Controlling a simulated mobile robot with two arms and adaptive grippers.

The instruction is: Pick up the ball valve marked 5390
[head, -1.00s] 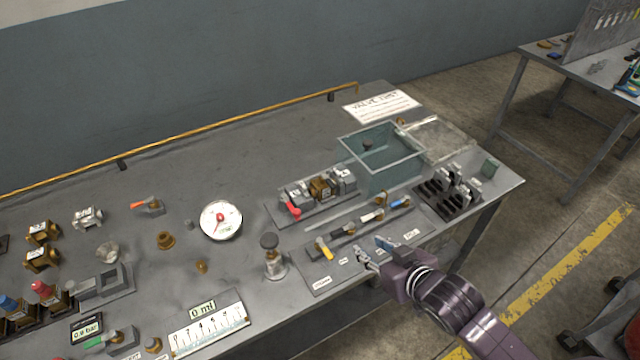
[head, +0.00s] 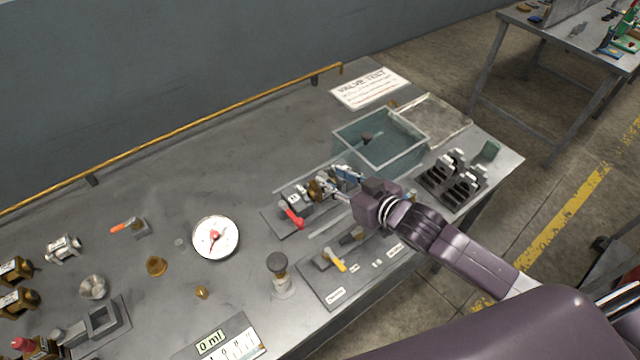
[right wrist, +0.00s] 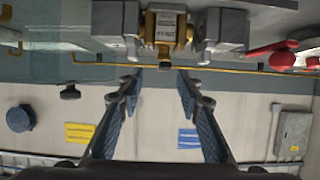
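A brass ball valve (head: 317,189) sits between grey blocks of a clamp fixture (head: 285,229) at the bench's right part. In the right wrist view the brass body (right wrist: 165,32) carries a small white label, too small to read. My right gripper (head: 340,184) is at the fixture, partly covering it. In the right wrist view its two fingers (right wrist: 160,90) are apart with nothing between them, the brass body just beyond their tips. Other labelled brass valves (head: 16,271) and a silver one (head: 63,249) lie at the far left; I cannot read 5390 on any. My left gripper is not in view.
A clear water tank (head: 382,143) stands behind the gripper. A black rack (head: 440,183) is to its right. A red lever (head: 293,218) is on the fixture's left, and a tool board (head: 322,288) lies in front. A round gauge (head: 215,237) lies left; the bench behind it is clear.

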